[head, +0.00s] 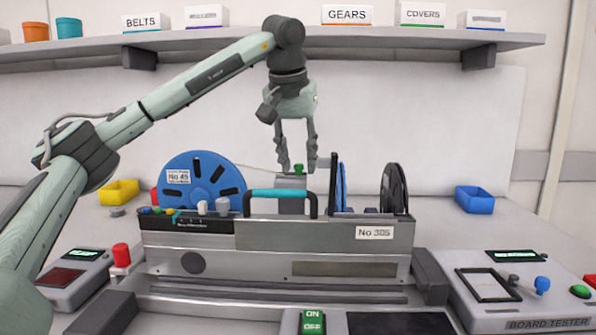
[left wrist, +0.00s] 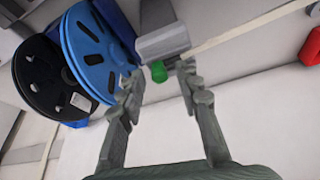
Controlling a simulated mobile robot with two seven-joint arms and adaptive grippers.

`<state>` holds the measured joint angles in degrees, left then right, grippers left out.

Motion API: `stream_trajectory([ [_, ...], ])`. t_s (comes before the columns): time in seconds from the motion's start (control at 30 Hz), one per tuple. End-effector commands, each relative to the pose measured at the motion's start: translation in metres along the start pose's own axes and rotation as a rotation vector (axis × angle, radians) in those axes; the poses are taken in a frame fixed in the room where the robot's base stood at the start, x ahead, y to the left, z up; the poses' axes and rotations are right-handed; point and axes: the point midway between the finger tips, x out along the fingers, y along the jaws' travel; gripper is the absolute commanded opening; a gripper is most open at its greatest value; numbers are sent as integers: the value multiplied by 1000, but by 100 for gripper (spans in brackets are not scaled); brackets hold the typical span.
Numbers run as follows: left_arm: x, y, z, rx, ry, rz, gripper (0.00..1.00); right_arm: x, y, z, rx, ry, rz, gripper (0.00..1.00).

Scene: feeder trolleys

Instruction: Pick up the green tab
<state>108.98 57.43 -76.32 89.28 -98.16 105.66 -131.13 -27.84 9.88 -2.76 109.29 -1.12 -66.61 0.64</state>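The green tab (head: 299,169) is a small green piece at the top of a grey block (head: 291,181) behind the feeder's turquoise handle (head: 277,194). My left gripper (head: 298,170) points down with its two fingers apart, its tips at about the tab's height in the head view. In the left wrist view the green tab (left wrist: 158,72) shows between the open fingertips (left wrist: 155,80), at the end of the grey block. I see no contact and cannot tell whether the tab is fully between the fingers. My right gripper is not in view.
A blue reel (head: 203,167) stands left of the gripper, and another blue reel (head: 340,185) and a black reel (head: 396,187) stand right. A pale tape runs to the grey block. A shelf (head: 400,41) with labelled boxes hangs above. A board tester (head: 505,322) stands front right.

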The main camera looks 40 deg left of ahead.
Motion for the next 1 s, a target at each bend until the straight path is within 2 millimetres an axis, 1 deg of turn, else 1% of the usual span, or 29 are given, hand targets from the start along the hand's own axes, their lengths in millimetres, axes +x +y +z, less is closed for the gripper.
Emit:
stream_trajectory([
  [0.03,0,0,0,0,0,0,24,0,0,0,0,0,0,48],
  [0.2,0,0,0,0,0,0,3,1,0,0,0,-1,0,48],
  [0.5,-1,0,0,0,1,1,3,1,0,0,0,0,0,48],
  [0.67,-9,1,-4,1,2,1,3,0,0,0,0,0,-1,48],
  [0.77,-20,1,-9,0,2,2,3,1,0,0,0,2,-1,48],
  [0.87,-38,2,-16,0,3,3,3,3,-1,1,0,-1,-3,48],
  [0.93,-48,-11,-13,-3,2,1,3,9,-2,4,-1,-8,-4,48],
  [1.0,-60,-24,-7,-4,3,2,3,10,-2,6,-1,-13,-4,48],
])
